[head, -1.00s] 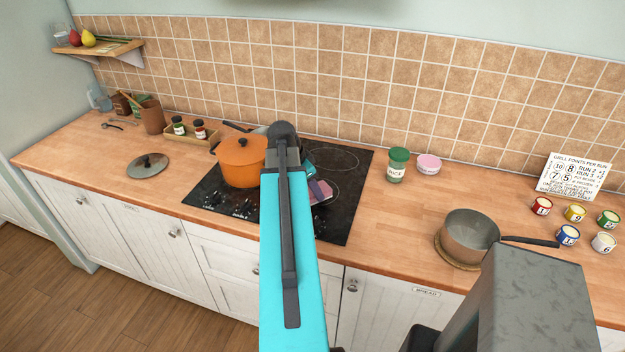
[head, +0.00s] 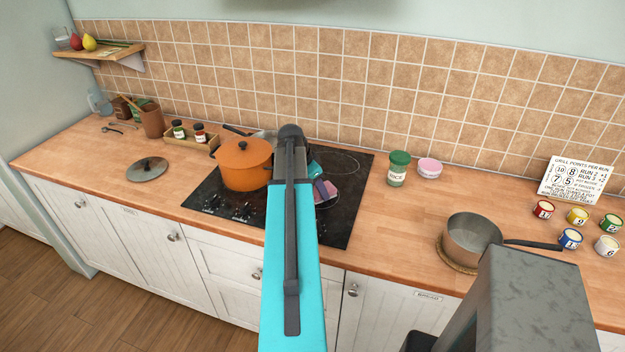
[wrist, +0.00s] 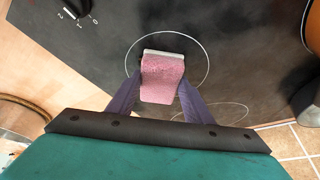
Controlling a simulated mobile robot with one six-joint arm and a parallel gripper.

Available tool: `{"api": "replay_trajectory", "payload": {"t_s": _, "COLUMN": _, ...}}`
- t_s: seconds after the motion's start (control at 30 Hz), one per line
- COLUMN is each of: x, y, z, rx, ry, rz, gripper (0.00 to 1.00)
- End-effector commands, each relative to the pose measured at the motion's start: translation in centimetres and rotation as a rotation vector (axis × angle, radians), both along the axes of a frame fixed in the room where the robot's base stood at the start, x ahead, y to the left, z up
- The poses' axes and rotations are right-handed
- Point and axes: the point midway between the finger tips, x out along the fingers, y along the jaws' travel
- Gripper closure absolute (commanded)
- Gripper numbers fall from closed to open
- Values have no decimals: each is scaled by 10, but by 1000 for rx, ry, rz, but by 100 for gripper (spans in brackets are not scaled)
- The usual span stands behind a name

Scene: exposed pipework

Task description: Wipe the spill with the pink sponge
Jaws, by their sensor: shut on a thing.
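The pink sponge (wrist: 162,78), with a pale strip at its far end, is between the fingers of my gripper (wrist: 160,92) in the wrist view. My gripper is shut on it, over a ring marking of the black hob (wrist: 95,50). In the head view my gripper (head: 326,192) is over the right part of the hob (head: 335,228), partly hidden by my arm, and a bit of the sponge (head: 331,186) shows. I cannot tell whether the sponge touches the glass. I cannot make out the spill in either view.
An orange pot (head: 244,165) stands on the hob left of my arm, with a pan partly hidden behind. A rice jar (head: 398,170) and a pink-lidded tub (head: 429,166) stand to the right. A saucepan (head: 470,238) sits farther right. The hob's right front is clear.

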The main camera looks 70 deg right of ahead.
Motion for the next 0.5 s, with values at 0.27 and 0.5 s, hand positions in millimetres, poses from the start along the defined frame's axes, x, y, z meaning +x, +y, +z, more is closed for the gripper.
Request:
{"api": "replay_trajectory", "payload": {"t_s": 0.27, "x": -1, "y": -18, "z": -1, "rx": 0, "ry": -1, "rz": -4, "gripper": 75}}
{"api": "replay_trajectory", "payload": {"t_s": 0.5, "x": -7, "y": -19, "z": -1, "rx": 1, "ry": -1, "rz": -11, "gripper": 75}}
